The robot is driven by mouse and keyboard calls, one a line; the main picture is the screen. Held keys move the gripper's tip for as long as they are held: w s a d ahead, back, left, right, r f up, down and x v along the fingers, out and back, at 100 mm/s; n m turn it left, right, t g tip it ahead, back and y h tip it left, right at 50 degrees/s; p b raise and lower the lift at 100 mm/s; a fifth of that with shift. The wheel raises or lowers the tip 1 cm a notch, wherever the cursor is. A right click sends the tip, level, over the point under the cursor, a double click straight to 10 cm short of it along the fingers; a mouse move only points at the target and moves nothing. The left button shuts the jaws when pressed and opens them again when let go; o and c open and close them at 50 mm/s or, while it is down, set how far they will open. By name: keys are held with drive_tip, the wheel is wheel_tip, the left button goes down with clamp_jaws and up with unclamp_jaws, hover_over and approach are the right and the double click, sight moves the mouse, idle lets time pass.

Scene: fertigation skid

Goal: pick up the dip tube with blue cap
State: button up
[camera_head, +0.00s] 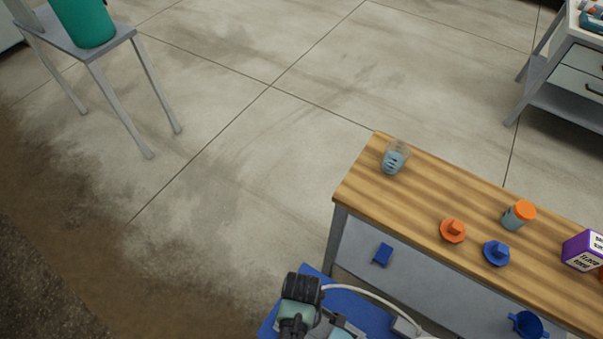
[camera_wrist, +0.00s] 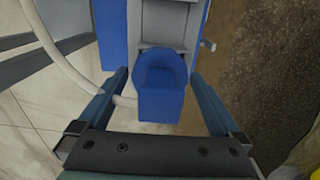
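A blue cap with a raised block-shaped grip (camera_head: 496,253) sits on the wooden bench top in the head view, between an orange cap and a purple box. It looks like the dip tube's cap; no tube shows below it. My gripper (camera_wrist: 158,76) shows in the wrist view with its two fingers wide apart. Nothing is clearly held between them. A blue rounded shape shows between the fingers, but I cannot tell how far beyond them it lies; it looks like part of my own body. My gripper is not clearly visible in the head view, and appears away from the bench.
The wooden bench (camera_head: 350,189) also carries an orange cap (camera_head: 453,230), a clear jar (camera_head: 395,158), an orange-lidded jar (camera_head: 518,215) and a purple box (camera_head: 581,250). A blue funnel (camera_head: 527,324) is lower down. A stand with a green container (camera_head: 84,20) is far left. The middle floor is clear.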

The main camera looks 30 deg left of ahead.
drive_tip(key=c, duration=1.1)
drive_tip(key=shift+r, duration=0.1)
